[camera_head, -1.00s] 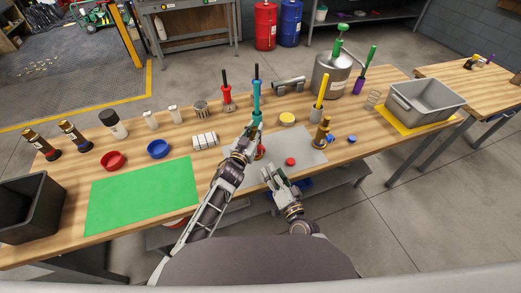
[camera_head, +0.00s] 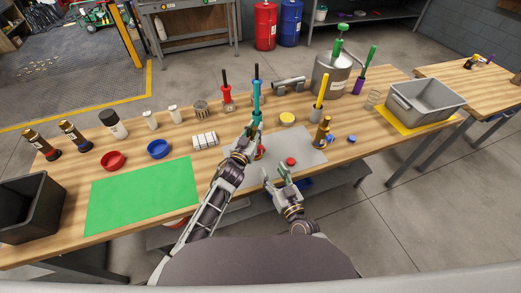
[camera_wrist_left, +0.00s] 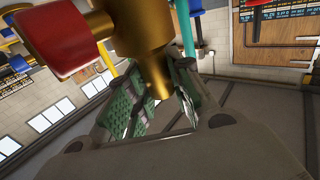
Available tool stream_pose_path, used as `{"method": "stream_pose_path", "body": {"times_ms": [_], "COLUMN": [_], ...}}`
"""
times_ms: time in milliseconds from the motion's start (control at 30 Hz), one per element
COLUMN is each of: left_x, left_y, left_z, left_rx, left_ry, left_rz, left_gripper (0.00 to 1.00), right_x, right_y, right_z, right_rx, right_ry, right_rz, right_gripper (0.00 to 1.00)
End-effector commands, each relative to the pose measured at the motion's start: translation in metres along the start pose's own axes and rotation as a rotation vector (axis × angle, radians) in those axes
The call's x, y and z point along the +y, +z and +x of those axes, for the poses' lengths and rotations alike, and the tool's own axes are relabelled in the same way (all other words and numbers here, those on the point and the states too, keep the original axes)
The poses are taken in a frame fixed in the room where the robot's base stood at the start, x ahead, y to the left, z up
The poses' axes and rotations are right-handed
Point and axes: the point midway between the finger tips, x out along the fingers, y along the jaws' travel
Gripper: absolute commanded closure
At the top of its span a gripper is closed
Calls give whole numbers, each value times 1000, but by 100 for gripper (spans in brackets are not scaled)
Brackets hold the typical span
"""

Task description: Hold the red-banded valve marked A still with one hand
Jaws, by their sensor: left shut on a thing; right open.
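The valve shows close up in the left wrist view as a brass body (camera_wrist_left: 143,25) with a red part (camera_wrist_left: 66,36). Its lower brass stem sits between the green-padded fingers of my left gripper (camera_wrist_left: 160,108), which is shut on it. I cannot read the letter A. In the head view my left gripper (camera_head: 252,134) is over the grey mat, and a bit of red (camera_head: 260,152) shows beside it; the arm hides most of the valve. My right gripper (camera_head: 279,179) is open and empty at the table's front edge, below and right of the left one.
A red cap (camera_head: 291,161) lies on the grey mat (camera_head: 308,145). A brass valve (camera_head: 322,133) stands to the right, near small blue parts (camera_head: 351,139). A teal tool (camera_head: 256,100) stands just behind my left gripper. The green mat (camera_head: 140,196) is bare.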

Motion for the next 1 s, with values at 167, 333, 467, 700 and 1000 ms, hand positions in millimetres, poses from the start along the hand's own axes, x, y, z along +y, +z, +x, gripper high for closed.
{"method": "stream_pose_path", "body": {"times_ms": [167, 333, 467, 700, 1000], "left_x": [0, 0, 0, 0, 0], "left_y": [0, 0, 0, 0, 0], "left_z": [0, 0, 0, 0, 0], "left_rx": [0, 0, -1, 0, 0], "left_ry": [0, 0, 0, 0, 0], "left_rz": [0, 0, 0, 0, 0], "left_gripper": [100, 100, 100, 100, 100], "right_x": [0, 0, 0, 0, 0], "right_y": [0, 0, 0, 0, 0], "right_z": [0, 0, 0, 0, 2], "right_rx": [-1, -1, -1, -1, -1], "right_ry": [-1, -1, -1, -1, -1], "right_rz": [-132, -219, -251, -258, -256], "right_gripper": [47, 47, 47, 47, 47]}}
